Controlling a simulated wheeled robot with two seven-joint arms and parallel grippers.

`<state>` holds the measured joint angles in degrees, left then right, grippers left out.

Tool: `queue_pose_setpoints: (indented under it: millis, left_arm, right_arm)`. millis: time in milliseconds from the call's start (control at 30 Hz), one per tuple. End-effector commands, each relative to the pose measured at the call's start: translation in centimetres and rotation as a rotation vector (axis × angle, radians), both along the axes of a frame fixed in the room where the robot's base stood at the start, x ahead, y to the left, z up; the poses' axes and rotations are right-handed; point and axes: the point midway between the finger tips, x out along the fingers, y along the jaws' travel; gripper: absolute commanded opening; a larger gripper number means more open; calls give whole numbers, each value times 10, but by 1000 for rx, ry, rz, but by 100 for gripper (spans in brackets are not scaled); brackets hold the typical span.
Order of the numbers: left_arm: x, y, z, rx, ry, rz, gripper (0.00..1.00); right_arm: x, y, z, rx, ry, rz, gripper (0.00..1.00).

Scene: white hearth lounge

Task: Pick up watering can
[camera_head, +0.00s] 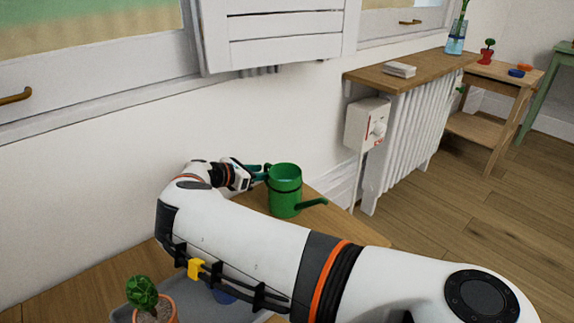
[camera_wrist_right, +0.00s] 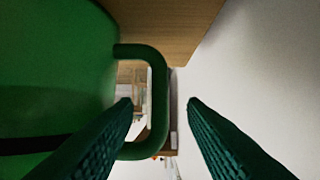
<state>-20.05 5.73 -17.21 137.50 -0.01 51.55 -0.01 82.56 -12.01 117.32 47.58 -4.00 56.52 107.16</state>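The green watering can (camera_head: 286,188) stands upright on a wooden surface against the wall in the head view. Its spout points right, and its handle side faces my right gripper (camera_head: 258,172), which is at the can's left. In the right wrist view the can's body (camera_wrist_right: 55,70) fills the left side, with its looped handle (camera_wrist_right: 160,85) in the middle. The fingers of my right gripper (camera_wrist_right: 160,104) are apart, one on each side of the handle's outer bar. I cannot tell whether either finger touches it. My left gripper is out of view.
My right arm covers much of the wooden tabletop (camera_head: 60,298). A small potted plant (camera_head: 155,307) sits in a grey tray (camera_head: 187,298) at the front. The white wall is close behind. A radiator (camera_head: 412,140) with a wooden shelf stands to the right.

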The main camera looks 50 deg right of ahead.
Motion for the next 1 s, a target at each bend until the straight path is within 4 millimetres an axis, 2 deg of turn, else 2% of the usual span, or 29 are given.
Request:
queue_pose_setpoints:
  millis: [33,200,433,467,600,700,1000]
  left_arm:
    - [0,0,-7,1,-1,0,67]
    - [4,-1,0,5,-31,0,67]
    - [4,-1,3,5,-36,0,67]
    - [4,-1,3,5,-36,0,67]
    - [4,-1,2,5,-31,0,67]
    - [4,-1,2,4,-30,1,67]
    - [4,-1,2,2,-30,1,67]
  right_arm:
    - [-2,-9,-7,2,-2,-4,38]
    - [-3,-24,-12,1,-2,-2,38]
    - [-3,-26,-11,0,0,1,38]
    - [-3,-26,-11,0,-1,1,36]
    - [-3,-26,-11,0,0,1,13]
    - [-3,-26,-11,0,0,1,0]
    - [-3,-26,-11,0,0,1,0]
